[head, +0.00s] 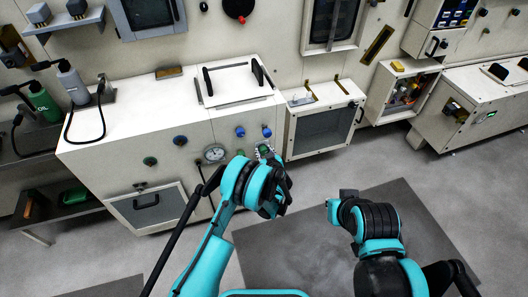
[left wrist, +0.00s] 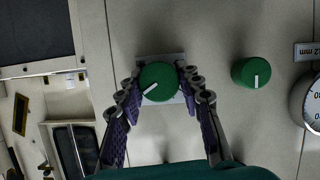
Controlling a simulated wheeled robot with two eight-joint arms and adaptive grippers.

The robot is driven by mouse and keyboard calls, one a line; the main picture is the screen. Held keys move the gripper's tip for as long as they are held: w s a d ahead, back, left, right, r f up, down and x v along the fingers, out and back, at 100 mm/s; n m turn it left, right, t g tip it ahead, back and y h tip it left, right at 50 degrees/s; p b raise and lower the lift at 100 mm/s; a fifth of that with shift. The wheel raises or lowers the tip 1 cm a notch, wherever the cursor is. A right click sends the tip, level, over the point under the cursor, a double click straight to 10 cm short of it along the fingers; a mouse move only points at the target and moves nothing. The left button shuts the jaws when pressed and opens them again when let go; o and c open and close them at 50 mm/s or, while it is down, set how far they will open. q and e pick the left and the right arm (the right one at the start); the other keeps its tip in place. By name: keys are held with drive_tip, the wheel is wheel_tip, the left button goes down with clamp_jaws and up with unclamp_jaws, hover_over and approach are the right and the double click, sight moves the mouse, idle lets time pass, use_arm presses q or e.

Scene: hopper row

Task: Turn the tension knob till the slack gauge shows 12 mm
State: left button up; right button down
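The knob between my fingers is a round green knob (left wrist: 158,82) with a white pointer line, on a light square plate. In the left wrist view its line points down-left. My left gripper (left wrist: 160,80) has one finger on each side of this knob, close to it; I see no clear grip. In the head view the left gripper (head: 268,158) is at the cabinet front and partly covers the knob. The round gauge (head: 214,153) is left of it; its needle is too small to read.
A second green knob (left wrist: 250,72) sits between the held-around knob and the gauge. Two blue knobs (head: 240,132) are above on the cabinet (head: 110,140). A label plate (left wrist: 305,50) is cut off, upside down. Grey floor lies clear in front.

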use_arm(q)
drive_tip(key=c, duration=0.4)
drive_tip(key=shift+m+y, duration=0.4)
drive_tip(key=shift+m, duration=0.3)
drive_tip(key=o, duration=1.2)
drive_tip(key=v, duration=1.2)
drive_tip(key=shift+r, duration=0.1)
drive_tip(key=shift+w, duration=0.1)
